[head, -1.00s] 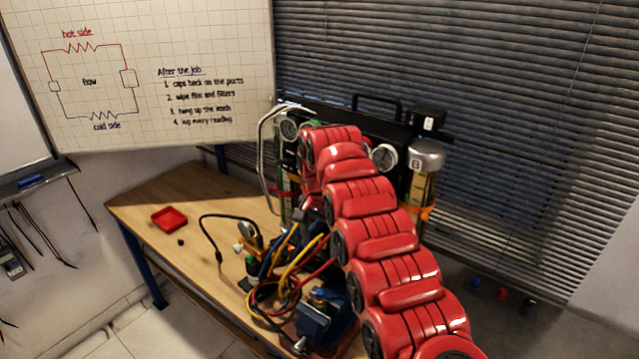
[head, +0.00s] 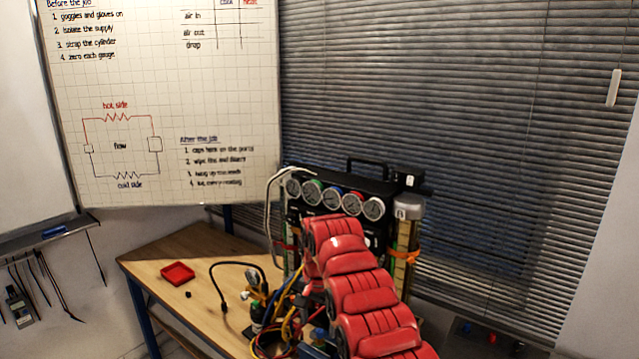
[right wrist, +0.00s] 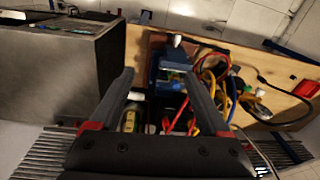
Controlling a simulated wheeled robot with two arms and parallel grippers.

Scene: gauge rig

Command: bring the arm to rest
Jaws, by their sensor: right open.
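My red, ribbed right arm (head: 372,290) rises from the bottom of the head view toward the gauge rig (head: 345,190). Its top end shows just below the row of round gauges. In the head view the jaws of my right gripper cannot be made out. In the right wrist view the right gripper (right wrist: 160,78) is open, its two dark fingers spread wide with nothing held between them. Beyond the fingers are a blue vise-like block (right wrist: 172,72) and coloured hoses (right wrist: 212,80). My left gripper is not in view.
A wooden bench (head: 150,262) carries a small red tray (head: 178,273), with bare wood around it. Yellow, red and blue hoses crowd beside the arm. A cylinder with an orange strap (head: 404,245) stands right of the rig. Window blinds (head: 480,130) are behind.

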